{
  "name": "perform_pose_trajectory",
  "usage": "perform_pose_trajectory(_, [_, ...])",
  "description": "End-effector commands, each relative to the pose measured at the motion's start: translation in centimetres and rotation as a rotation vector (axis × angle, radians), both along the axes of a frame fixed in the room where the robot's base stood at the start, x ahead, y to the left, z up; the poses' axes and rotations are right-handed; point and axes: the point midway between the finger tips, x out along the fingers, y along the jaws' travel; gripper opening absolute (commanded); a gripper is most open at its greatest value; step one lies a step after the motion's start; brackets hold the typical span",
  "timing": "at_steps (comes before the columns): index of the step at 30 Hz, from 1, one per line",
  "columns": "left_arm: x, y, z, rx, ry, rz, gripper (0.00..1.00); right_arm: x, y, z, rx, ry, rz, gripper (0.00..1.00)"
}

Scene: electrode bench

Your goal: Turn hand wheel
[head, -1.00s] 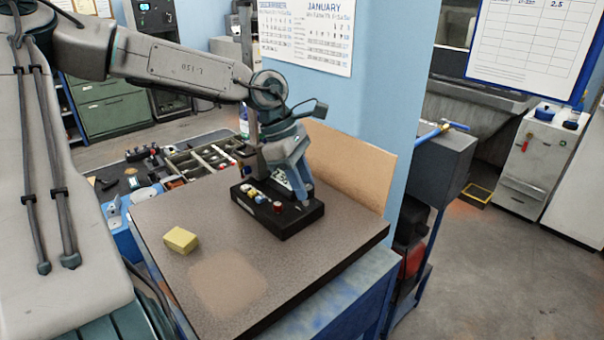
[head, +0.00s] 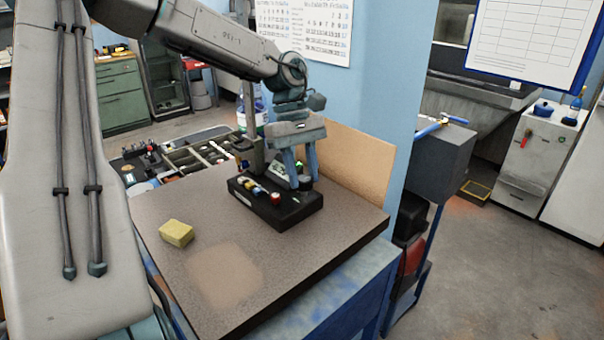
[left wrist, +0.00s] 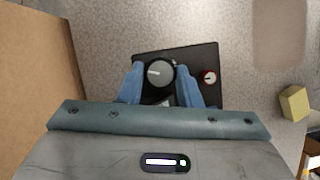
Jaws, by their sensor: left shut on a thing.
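The hand wheel (left wrist: 160,73) is a dark round knob with a pale mark on its top. It stands on a black instrument box (head: 290,217) on the bench, and it also shows in the head view (head: 305,183), partly hidden by the fingers. My left gripper (head: 298,184) comes down from above with its blue fingers on either side of the wheel. In the left wrist view the gripper (left wrist: 160,82) is shut on the wheel. My right gripper is in neither view.
A yellow sponge (head: 176,233) lies on the speckled bench top (head: 325,240), left of the box. A tan board (head: 358,172) stands upright behind the box. A divided tray (head: 188,160) of small parts lies beyond the bench. The front of the bench is clear.

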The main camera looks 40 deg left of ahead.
Motion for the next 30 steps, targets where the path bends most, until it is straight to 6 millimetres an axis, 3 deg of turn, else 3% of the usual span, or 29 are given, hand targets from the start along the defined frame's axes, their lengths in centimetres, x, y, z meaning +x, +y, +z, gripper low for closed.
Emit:
perform_pose_trajectory(17, [-0.02,0.0,-0.05,0.001,0.002,-0.037,0.08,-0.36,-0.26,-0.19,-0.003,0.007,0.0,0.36])
perform_pose_trajectory(18, [-0.02,0.0,-0.05,0.001,0.002,-0.037,0.35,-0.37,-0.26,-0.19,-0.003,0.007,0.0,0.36])
perform_pose_trajectory(21, [-0.01,0.0,-0.04,0.001,0.001,-0.036,0.53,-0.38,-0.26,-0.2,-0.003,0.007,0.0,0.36])
perform_pose_trajectory(30, [0.01,0.0,0.07,0.001,0.001,-0.035,0.53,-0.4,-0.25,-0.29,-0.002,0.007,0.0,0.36])
